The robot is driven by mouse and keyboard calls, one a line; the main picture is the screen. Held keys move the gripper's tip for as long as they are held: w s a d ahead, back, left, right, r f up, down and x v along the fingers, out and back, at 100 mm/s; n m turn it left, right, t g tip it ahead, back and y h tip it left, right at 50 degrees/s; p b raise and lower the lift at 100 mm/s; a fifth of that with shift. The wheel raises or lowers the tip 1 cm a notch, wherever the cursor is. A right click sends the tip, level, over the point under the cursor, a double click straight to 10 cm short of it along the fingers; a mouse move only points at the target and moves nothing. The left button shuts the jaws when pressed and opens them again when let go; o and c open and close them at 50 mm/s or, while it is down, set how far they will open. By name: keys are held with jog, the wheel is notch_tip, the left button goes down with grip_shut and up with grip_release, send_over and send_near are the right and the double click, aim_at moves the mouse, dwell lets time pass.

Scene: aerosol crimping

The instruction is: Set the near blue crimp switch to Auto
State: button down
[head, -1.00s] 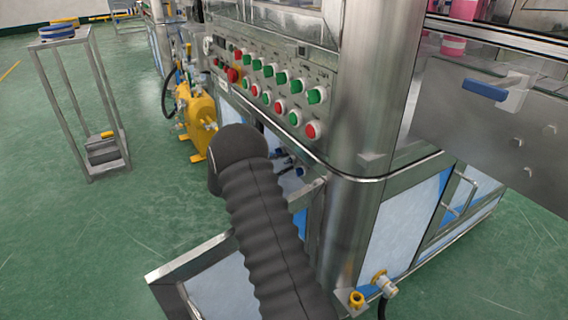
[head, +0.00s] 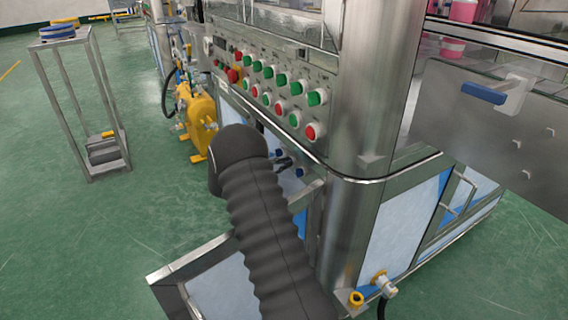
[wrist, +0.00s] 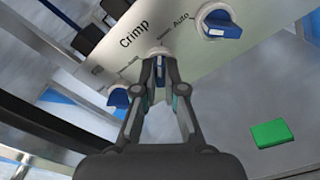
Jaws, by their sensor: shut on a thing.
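In the wrist view, a blue switch (wrist: 159,64) sits on the pale panel, close to the printed word Crimp. My gripper (wrist: 160,66) has its two fingers closed on either side of this switch. The fingers cover much of it, and its exact angle is hard to tell. The word Auto is printed up and to the right of it. In the head view, my dark sleeved arm reaches down in front of the machine, and my gripper is mostly hidden.
Another blue switch (wrist: 220,25) is at the upper right and one more (wrist: 118,99) at the lower left. A green block (wrist: 271,134) lies at the lower right. In the head view, a panel of green and red buttons (head: 270,80) and a steel column (head: 372,85) stand close by.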

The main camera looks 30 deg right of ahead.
jog(key=n+p, duration=0.3)
jog(key=n, duration=1.3)
jog(key=shift+n, duration=0.5)
jog(key=c, duration=1.3)
grip_release()
jog(key=shift+o, duration=0.2)
